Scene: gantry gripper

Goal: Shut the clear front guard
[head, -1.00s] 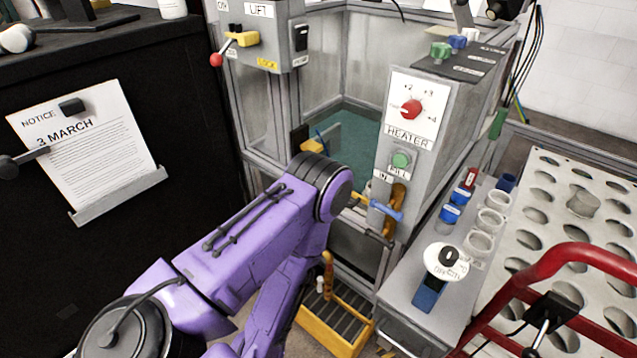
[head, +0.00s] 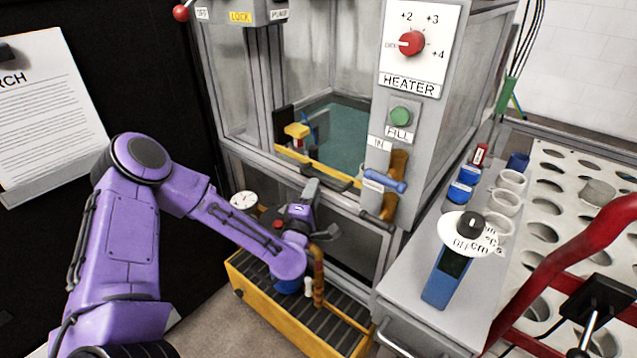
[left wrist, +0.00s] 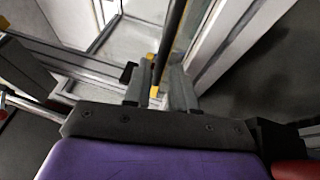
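The yellow edge strip (head: 318,167) and dark handle bar (head: 338,180) of the clear front guard run across the front of the tank opening. The guard's clear pane is hard to make out, and the opening above the strip looks uncovered. My left gripper (head: 311,187) is just below and in front of the strip, near the bar's left part. In the left wrist view, the fingers (left wrist: 159,82) stand apart on either side of a dark bar (left wrist: 170,45) with yellow bits. Contact with the bar is unclear. My right gripper is not in view.
The heater panel (head: 412,80) with a blue-handled valve (head: 385,181) stands right of the opening. A yellow tray (head: 255,293) with a brown pipe (head: 319,275) is below. A round gauge (head: 244,201) is left of my gripper. A holed rack (head: 548,205) is at right.

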